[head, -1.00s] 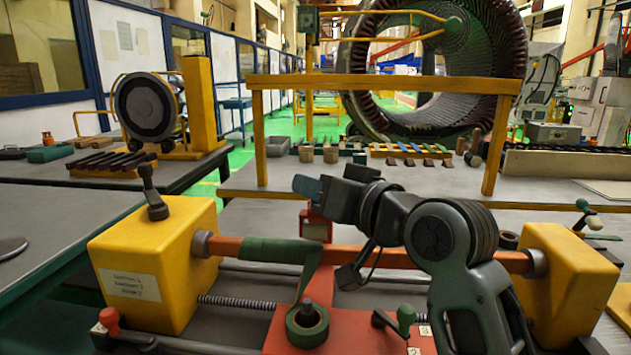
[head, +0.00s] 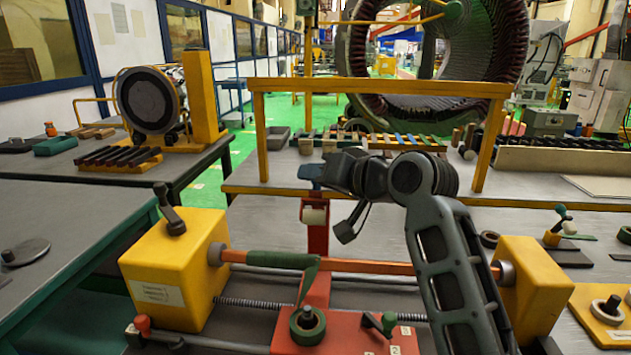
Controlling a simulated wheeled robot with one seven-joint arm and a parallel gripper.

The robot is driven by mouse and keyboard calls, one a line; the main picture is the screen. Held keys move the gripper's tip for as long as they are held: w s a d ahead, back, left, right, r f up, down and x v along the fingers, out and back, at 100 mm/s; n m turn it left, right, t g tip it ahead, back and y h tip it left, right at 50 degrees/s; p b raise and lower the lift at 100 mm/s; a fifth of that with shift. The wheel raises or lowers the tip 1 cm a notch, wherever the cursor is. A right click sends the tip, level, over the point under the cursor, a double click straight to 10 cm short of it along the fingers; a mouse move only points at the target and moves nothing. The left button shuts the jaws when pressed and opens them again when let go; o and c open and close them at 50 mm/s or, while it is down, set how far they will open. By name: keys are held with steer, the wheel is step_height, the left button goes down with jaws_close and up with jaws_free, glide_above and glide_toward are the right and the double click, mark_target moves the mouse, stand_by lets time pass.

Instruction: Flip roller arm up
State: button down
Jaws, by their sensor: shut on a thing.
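The roller arm (head: 317,238) is a red upright piece with a pale roller (head: 314,213) near its top. It stands behind the orange bar (head: 360,266) in the middle of the head view. My gripper (head: 314,176) reaches in from the right at the roller arm's top end, just above the roller, and is shut on it. The dark blue tip there is small, and the exact contact is partly hidden by my gripper. The red base plate (head: 345,335) in front carries a green tape roll (head: 307,323), with a green wrapped strip running up to the bar.
Yellow end blocks (head: 170,255) and (head: 525,270) hold the bar at left and right. A yellow rail frame (head: 380,86) stands behind my gripper. A green-knobbed lever (head: 388,320) sits at front right. The left table (head: 60,225) is mostly clear.

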steer(key=shift+w+d, duration=0.35)
steer(key=shift+w, duration=0.55)
steer(key=shift+a, duration=0.1)
steer(key=c, duration=1.2)
jaws_free()
steer(key=shift+f, duration=0.1)
steer(key=shift+o, duration=1.3)
steer(key=b+v, duration=0.1)
steer(key=v, duration=0.6)
steer(key=shift+s+d+r, duration=0.2)
steer(key=shift+s+d, duration=0.05)
